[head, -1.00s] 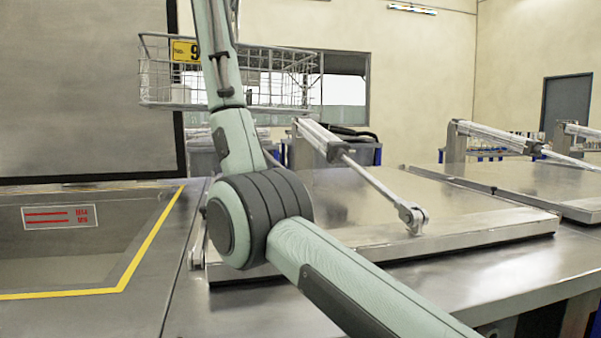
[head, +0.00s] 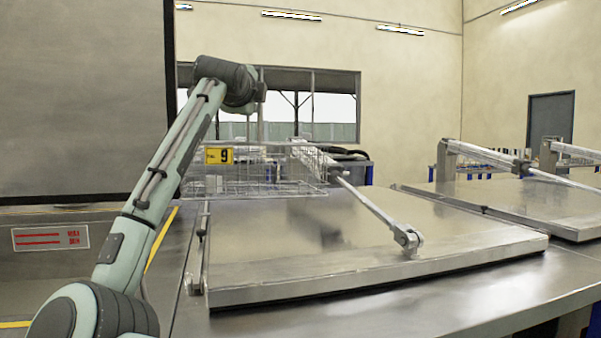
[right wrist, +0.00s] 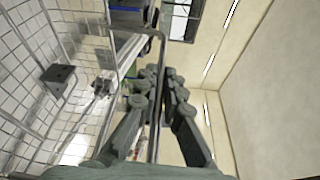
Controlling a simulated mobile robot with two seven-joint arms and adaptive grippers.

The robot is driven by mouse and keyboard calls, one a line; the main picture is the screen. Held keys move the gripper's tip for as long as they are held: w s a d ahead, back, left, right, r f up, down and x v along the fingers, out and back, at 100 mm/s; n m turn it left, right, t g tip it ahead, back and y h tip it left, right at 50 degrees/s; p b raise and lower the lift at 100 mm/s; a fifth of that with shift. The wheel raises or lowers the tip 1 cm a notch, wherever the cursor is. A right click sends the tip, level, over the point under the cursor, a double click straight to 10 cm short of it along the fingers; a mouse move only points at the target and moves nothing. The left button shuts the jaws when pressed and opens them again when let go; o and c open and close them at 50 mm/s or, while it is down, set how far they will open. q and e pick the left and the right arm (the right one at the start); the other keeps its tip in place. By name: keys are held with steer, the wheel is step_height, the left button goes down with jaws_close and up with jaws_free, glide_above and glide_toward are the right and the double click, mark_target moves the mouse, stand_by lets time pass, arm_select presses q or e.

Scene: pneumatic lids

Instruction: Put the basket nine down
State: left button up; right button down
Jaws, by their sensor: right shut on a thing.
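The wire basket nine (head: 270,178), with a yellow plate marked 9 (head: 220,155) on its near side, is level in the middle left of the head view, in front of the window. It overlaps the far left part of the closed metal lid (head: 450,245); whether it touches the lid I cannot tell. My right gripper (head: 259,92) is above the basket. In the right wrist view its fingers (right wrist: 165,82) are closed together by the basket's wire handle (right wrist: 155,130); the exact grip is partly hidden. The basket's mesh (right wrist: 25,80) fills that view's left side. My left gripper is out of view.
A pneumatic strut (head: 370,205) slants across the near lid. Another closed lid (head: 530,205) with a strut lies to the right. A raised dark panel (head: 80,95) stands at the left behind an opening with yellow edging. The near lid's front part is clear.

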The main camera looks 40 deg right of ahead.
steer(key=d+f, duration=0.3)
steer(key=s+d+f, duration=0.1)
steer(key=d+f, duration=0.5)
steer(key=d, duration=0.1)
steer(key=shift+s, duration=0.35)
steer(key=shift+f, duration=0.4)
steer(key=c, duration=2)
jaws_free()
steer(key=shift+f, duration=0.2)
steer(key=shift+o, duration=1.6)
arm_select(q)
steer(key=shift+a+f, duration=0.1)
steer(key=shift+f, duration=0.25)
